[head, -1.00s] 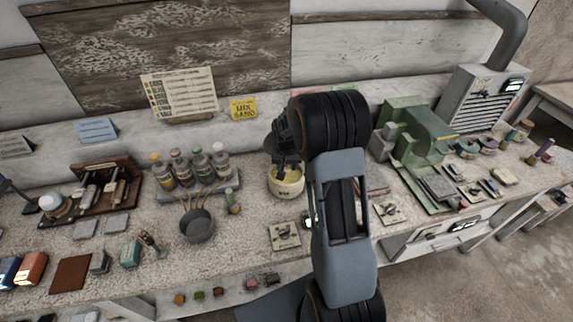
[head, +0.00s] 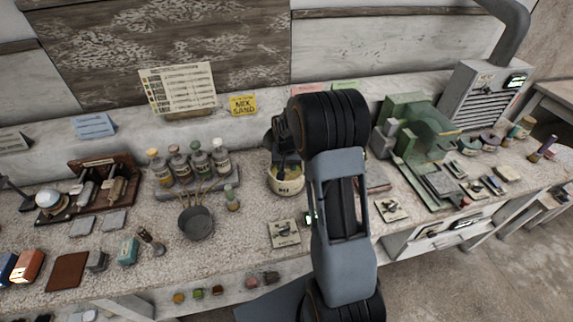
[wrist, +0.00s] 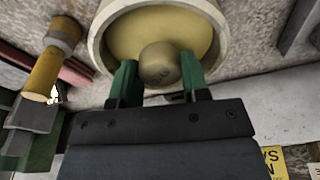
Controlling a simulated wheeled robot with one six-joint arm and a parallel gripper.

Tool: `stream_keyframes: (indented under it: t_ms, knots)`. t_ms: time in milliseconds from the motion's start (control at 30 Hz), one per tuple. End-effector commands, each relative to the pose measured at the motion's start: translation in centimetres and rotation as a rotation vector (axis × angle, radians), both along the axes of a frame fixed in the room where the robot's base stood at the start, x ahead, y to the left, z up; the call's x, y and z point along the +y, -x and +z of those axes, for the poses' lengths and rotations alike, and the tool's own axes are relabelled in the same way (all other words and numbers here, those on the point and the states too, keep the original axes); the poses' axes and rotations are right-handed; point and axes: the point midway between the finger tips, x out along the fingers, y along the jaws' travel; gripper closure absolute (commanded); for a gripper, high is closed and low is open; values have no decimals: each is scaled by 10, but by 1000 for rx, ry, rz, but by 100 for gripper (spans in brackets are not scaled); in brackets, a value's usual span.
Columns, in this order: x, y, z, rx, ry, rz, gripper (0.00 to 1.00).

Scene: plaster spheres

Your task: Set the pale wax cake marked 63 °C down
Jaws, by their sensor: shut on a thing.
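My gripper (wrist: 158,82) has green fingers and is shut on a rounded, dull yellow piece, which I take to be the pale wax cake (wrist: 160,62). A dark mark shows on it, but I cannot read it. In the wrist view the cake lies across the mouth of a cream pot (wrist: 97,40) with a yellow inside. I cannot tell whether the cake touches the pot. In the head view my gripper (head: 287,165) points down over the same pot (head: 288,186), and the cake cannot be made out there.
Stoppered bottles (head: 200,165) and a grey pan (head: 195,223) stand left of the pot. A small card (head: 284,233) lies in front of it. A green machine (head: 420,135) stands to the right, beyond my arm. Bare worktop shows between pan and card.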

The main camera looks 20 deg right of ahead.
Motion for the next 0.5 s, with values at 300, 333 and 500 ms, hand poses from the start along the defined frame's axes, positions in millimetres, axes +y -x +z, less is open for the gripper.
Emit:
stream_keyframes:
  t_ms: [300, 333, 500]
  knots:
    - [0, 0, -7, 0, 0, 0, 80]
    - [0, 0, -8, 0, 0, 0, 80]
    - [0, 0, -11, 0, 0, 0, 80]
